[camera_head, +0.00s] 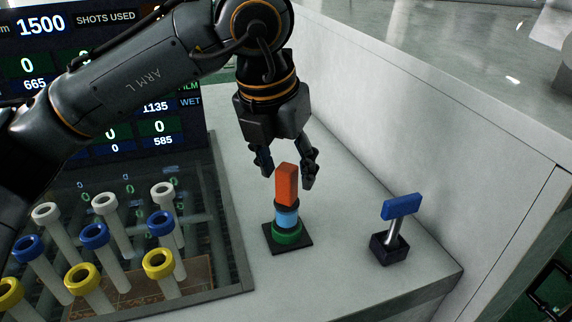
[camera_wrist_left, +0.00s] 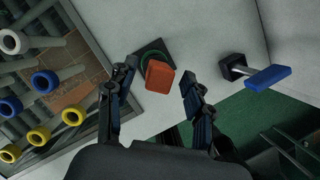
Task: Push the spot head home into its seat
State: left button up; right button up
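What looks like the spot head, an orange block (camera_head: 286,184) on a black collar and light blue barrel (camera_head: 287,217), stands upright on the bench. Its lower end is in or on a green ring seat (camera_head: 288,238) with a square black base; how deep it sits, I cannot tell. The orange top also shows in the left wrist view (camera_wrist_left: 159,76), with part of the green ring behind it. My left gripper (camera_head: 287,173) is open above the block, pointing down, with its fingers apart on either side. It also shows in the wrist view (camera_wrist_left: 158,72). My right gripper is not seen.
A blue-topped lever on a metal stem (camera_head: 402,207) rises from a black block to the right. A rack at left holds several tubes with white, blue and yellow collars (camera_head: 94,236). A pale wall (camera_head: 400,125) runs along the bench's right side. A scoreboard stands behind.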

pick_arm(q)
jog(key=v, duration=1.2)
